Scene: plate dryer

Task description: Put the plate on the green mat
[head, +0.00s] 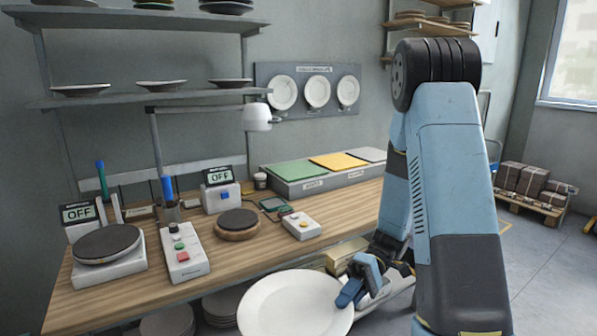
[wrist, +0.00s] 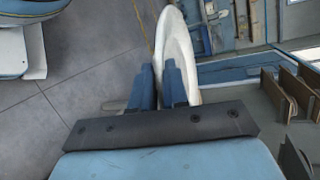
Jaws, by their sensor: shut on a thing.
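A large white plate (head: 290,305) is held by my gripper (head: 350,295) at its right edge, in front of the table's front edge and low in the head view. In the wrist view the plate (wrist: 177,45) shows nearly edge-on, with its rim between the two blue fingers of my gripper (wrist: 160,85). The green mat (head: 300,172) lies on a raised grey stand at the back of the wooden table, left of a yellow mat (head: 338,160) and a grey mat (head: 368,154). Nothing lies on the green mat. The plate is well apart from it.
On the wooden table (head: 200,262) stand a dark round plate on a white scale (head: 108,262), button boxes (head: 180,252), a dark disc (head: 237,222) and a lamp (head: 257,117). Shelves of plates hang behind. Several plates are stacked under the table. A wooden rack (wrist: 290,95) is close by in the wrist view.

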